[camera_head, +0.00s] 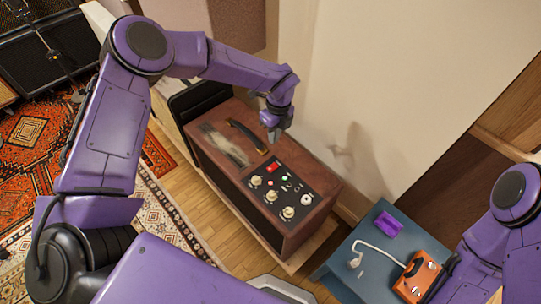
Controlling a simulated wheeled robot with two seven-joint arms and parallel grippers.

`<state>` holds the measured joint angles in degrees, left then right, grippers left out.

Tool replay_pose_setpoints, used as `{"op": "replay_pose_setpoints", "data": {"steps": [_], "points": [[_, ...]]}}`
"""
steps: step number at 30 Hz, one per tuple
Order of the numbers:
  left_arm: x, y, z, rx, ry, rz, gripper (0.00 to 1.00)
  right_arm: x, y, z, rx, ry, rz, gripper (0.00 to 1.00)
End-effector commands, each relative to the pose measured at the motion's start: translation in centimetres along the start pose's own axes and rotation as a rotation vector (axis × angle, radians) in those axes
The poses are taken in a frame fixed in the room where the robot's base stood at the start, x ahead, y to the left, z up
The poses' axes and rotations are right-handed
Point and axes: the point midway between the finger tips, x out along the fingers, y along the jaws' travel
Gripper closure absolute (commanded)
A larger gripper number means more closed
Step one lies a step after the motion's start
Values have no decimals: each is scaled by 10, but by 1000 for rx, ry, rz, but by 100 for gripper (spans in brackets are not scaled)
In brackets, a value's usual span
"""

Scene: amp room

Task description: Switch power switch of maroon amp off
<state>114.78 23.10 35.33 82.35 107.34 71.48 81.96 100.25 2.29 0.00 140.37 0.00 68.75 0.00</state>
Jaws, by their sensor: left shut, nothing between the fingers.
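A pale wall (390,80) stands close behind the amp. Patterned rugs (35,135) and wooden floor lie to the left.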

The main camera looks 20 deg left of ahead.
Motion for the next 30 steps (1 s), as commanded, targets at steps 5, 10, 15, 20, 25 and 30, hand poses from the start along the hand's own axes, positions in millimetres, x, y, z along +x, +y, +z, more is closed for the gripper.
{"op": "replay_pose_setpoints", "data": {"steps": [5, 10, 15, 20, 25, 30], "points": [[25, 1, 0, 1, 0, 4, 100, -3, 0, -1, 0, 0, 0, 57], [63, 1, 0, 0, 0, 5, 100, -6, 1, -3, 0, 0, 0, 57], [100, 1, 0, 1, -1, 4, 100, -9, 1, -4, 0, 0, 0, 57], [124, 1, 0, 1, -1, 2, 100, -11, 1, -5, 0, 0, 0, 57], [137, 1, 0, -1, 0, 1, 100, -12, 1, -5, 0, 0, 0, 57], [138, 0, 0, 0, 0, 0, 100, -12, 1, -5, 0, 0, 0, 57]]}}
